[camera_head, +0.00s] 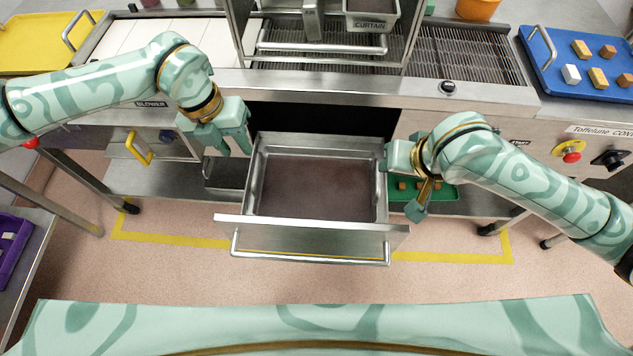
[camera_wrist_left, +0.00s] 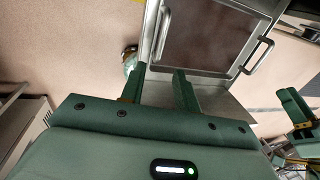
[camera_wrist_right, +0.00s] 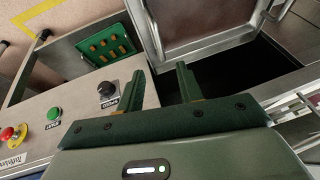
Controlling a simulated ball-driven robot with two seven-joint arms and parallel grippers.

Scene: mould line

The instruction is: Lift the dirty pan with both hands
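The dirty pan (camera_head: 320,188) is a shallow metal pan with a brown, stained inside. It sits in the pulled-out drawer (camera_head: 312,229) below the machine, in the middle of the head view. It also shows in the left wrist view (camera_wrist_left: 205,32) and partly in the right wrist view (camera_wrist_right: 195,15). My left gripper (camera_head: 229,148) is open and empty, above and beside the pan's left rim. My right gripper (camera_head: 407,184) is open and empty, beside the pan's right rim. Neither gripper visibly touches the pan.
The drawer front has a bar handle (camera_head: 310,259). The machine counter (camera_head: 330,88) overhangs the back of the drawer. A green tray (camera_head: 441,192) with small brown blocks lies on the lower shelf at right. A blue tray (camera_head: 557,85) is on top at right. Open floor lies in front.

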